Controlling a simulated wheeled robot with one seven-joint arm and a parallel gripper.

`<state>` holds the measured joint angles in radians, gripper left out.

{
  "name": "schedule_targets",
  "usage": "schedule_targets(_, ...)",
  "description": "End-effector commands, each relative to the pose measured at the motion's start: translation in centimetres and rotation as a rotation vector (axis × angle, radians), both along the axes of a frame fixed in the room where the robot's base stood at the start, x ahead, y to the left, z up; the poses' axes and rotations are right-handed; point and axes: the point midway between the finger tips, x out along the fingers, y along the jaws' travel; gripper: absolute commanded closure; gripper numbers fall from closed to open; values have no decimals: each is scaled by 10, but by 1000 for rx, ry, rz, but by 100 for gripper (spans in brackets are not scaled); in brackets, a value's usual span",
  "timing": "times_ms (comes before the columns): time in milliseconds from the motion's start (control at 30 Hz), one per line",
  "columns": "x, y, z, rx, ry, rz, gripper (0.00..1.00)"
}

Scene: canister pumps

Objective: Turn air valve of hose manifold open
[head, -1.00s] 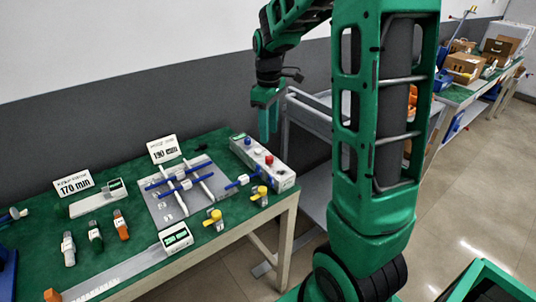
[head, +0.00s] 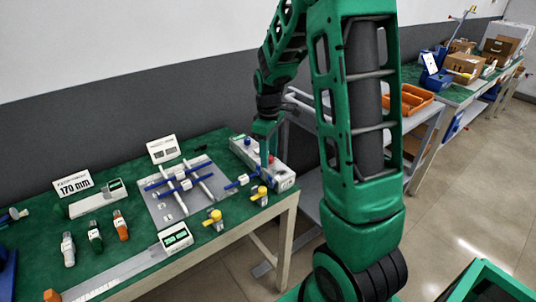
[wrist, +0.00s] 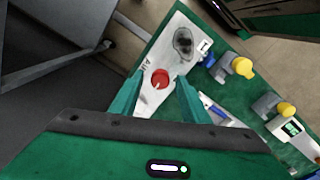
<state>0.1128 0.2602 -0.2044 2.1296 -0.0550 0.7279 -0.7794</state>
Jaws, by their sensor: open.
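The hose manifold (head: 284,181) is a long pale box at the right end of the green table. The wrist view shows its white top (wrist: 182,22) with an AIR label beside a round red valve knob (wrist: 160,78). The red knob also shows in the head view (head: 270,159), partly behind a finger. A blue knob (head: 247,142) is farther back on the manifold. My gripper (head: 268,148) points down over the manifold. In the wrist view its green fingers (wrist: 158,80) are apart, one on each side of the red knob. I cannot tell whether they touch it.
Two yellow-handled fittings (head: 213,217) (head: 259,194) and a blue-handled one (head: 240,182) stand left of the manifold. A grey plate (head: 165,210) with blue and white rods lies mid-table. A grey cart (head: 310,190) stands just right of the table.

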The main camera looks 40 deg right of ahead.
Motion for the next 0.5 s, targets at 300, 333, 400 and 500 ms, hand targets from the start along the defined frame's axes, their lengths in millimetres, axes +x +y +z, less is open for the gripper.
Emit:
schedule_targets(300,0,-4,0,-1,-1,-2,99)
schedule_targets(333,0,-3,0,-1,-1,-3,99)
schedule_targets(400,0,-3,0,-2,-1,-9,99)
schedule_targets(500,0,-2,1,-3,-1,-26,99)
